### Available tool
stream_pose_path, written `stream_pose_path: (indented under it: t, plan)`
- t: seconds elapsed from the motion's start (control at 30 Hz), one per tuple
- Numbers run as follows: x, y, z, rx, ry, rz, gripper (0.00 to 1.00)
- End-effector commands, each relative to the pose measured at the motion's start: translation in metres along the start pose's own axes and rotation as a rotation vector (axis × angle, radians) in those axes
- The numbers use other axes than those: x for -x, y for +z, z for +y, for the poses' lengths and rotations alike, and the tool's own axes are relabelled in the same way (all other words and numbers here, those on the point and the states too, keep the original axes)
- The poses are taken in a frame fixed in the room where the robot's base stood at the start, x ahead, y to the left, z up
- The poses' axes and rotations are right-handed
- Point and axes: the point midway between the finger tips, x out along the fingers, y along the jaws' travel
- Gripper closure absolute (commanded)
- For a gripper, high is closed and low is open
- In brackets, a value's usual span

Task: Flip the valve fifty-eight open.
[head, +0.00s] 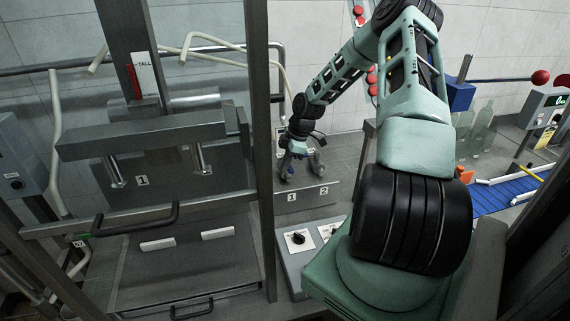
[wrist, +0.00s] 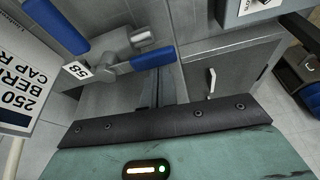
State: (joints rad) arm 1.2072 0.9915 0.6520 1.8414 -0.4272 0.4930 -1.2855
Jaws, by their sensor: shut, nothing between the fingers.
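Valve fifty-eight (wrist: 122,48) is a grey metal body in the wrist view, left of the middle. Its white tag (wrist: 77,70) reads 58 and appears upside down. A short blue lever (wrist: 153,58) sticks out to the right of the tag. A larger blue bar (wrist: 55,24) lies at upper left; I cannot tell whether it joins this valve. My gripper (wrist: 158,92) is shut and empty, its dark fingers just below the blue lever in the picture. I cannot tell whether they touch it. In the head view my wrist hides much of the valve area.
A white sign (wrist: 22,88) stands at left in the wrist view. A grey cabinet with a pale handle (wrist: 211,82) is at right. In the head view, a metal frame post (head: 261,150) stands left of my arm, and a knob panel (head: 297,240) is below.

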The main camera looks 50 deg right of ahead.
Motion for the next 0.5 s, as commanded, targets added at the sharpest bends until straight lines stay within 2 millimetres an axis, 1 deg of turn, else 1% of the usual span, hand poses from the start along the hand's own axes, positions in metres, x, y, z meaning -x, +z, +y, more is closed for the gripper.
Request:
stream_pose_path:
  t: [0.23, 0.33, 0.43, 0.5]
  plan:
    - [0.000, 0.001, 0.000, -0.001, 0.000, -0.001, 1.00]
    - [-0.001, -0.002, 0.000, 0.000, 0.000, -0.001, 1.00]
    - [-0.005, -0.012, 0.001, 0.003, -0.001, -0.001, 1.00]
    - [-0.009, -0.022, 0.002, 0.003, -0.001, -0.001, 1.00]
